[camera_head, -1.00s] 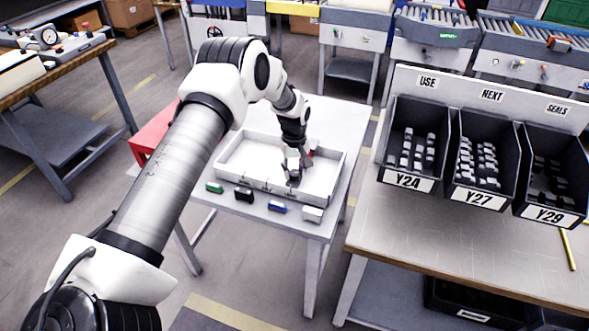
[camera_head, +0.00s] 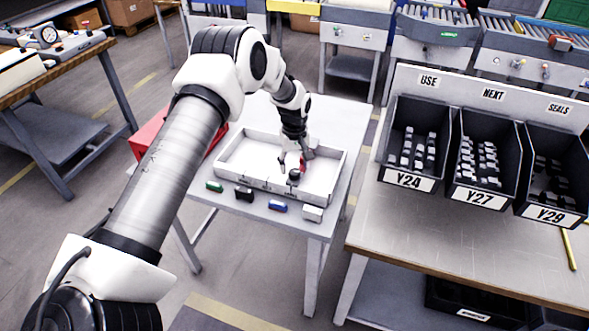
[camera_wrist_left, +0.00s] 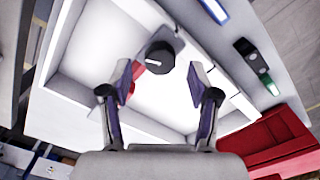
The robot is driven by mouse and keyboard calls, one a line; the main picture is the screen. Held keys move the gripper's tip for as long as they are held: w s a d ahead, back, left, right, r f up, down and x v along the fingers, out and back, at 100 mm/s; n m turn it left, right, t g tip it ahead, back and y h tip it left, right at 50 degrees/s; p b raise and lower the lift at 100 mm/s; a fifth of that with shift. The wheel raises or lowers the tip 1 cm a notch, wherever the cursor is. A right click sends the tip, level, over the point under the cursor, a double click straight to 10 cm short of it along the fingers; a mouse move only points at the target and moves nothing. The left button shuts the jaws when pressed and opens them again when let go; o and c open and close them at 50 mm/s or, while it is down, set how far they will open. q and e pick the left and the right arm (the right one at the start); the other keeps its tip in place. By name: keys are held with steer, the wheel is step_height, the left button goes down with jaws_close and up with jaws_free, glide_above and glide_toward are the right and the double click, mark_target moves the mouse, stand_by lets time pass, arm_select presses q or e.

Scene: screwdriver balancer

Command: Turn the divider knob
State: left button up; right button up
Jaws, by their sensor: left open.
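The black round divider knob (camera_wrist_left: 160,57) has a white line on its top. It sits in the white tray (camera_wrist_left: 82,38), just beyond my fingertips in the left wrist view. In the head view the knob (camera_head: 294,174) shows as a dark spot below my left gripper (camera_head: 297,162). My left gripper (camera_wrist_left: 158,82) is open, its two fingers spread with nothing between them. A small red part shows beside one finger in the wrist view; I cannot tell what it belongs to. My right gripper is not in view.
Small green (camera_head: 214,187), black (camera_head: 244,194), blue (camera_head: 277,206) and white (camera_head: 312,214) pieces line the table's front edge. A red box (camera_head: 155,136) stands left of the tray. Dark bins (camera_head: 412,150) stand on the bench at right.

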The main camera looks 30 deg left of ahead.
mark_target(295, 172)
arm_select(q)
step_height(295, 172, up, 10)
steer(key=shift+f, duration=0.25)
stand_by(0.3)
